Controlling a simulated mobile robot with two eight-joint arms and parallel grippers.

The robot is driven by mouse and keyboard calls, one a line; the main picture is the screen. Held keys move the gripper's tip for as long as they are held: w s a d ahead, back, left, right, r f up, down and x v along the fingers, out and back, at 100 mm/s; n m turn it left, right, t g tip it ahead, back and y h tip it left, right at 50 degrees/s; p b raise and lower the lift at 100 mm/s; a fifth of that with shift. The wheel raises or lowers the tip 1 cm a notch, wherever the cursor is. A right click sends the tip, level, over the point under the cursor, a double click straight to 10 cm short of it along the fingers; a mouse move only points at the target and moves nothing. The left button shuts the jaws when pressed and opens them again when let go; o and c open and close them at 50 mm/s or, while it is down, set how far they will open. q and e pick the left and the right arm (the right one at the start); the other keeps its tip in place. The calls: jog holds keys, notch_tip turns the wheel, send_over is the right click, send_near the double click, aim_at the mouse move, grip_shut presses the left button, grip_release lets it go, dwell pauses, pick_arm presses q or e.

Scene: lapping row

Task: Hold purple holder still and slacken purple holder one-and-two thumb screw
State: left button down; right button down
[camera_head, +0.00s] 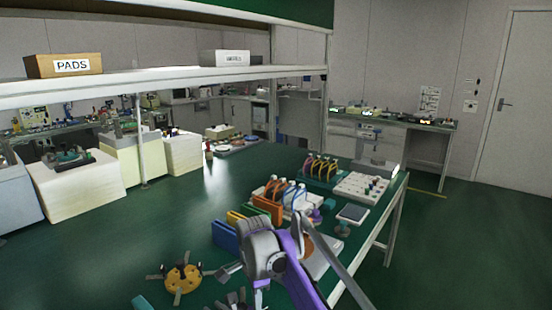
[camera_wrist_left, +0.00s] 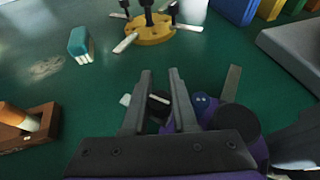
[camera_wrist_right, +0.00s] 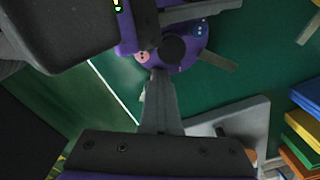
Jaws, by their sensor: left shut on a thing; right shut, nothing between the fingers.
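The purple holder (camera_wrist_right: 187,62) is a round purple disc with a black knob (camera_wrist_right: 173,48), grey arms and small pink and blue dotted marks. It also shows in the left wrist view (camera_wrist_left: 208,112), partly behind my left gripper. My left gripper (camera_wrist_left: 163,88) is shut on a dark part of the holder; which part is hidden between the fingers. My right gripper (camera_wrist_right: 159,78) is shut and empty, its tips beside the disc's edge near the pink mark. I cannot tell whether they touch it. In the head view the arms hide most of the holder.
A yellow holder (camera_head: 183,279) with silver arms stands on the green bench to the left. A teal block (camera_wrist_left: 80,41) and a brown wooden block with an orange peg (camera_wrist_left: 30,128) lie nearby. Coloured racks (camera_head: 240,225) and a grey slab (camera_wrist_right: 238,130) are close on the other side.

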pick_arm(q)
jog(key=shift+a, duration=0.15)
pick_arm(e)
jog(key=shift+s+d, duration=0.2)
jog(key=shift+s, duration=0.1)
jog(key=shift+s+d, duration=0.1)
jog(key=shift+s, duration=0.05)
jog(key=shift+s+a, duration=0.2)
jog(key=shift+a, duration=0.2)
notch_tip(320, 180, up, 6)
dwell(0.4)
pick_arm(q)
jog(key=c, duration=0.6)
grip_release()
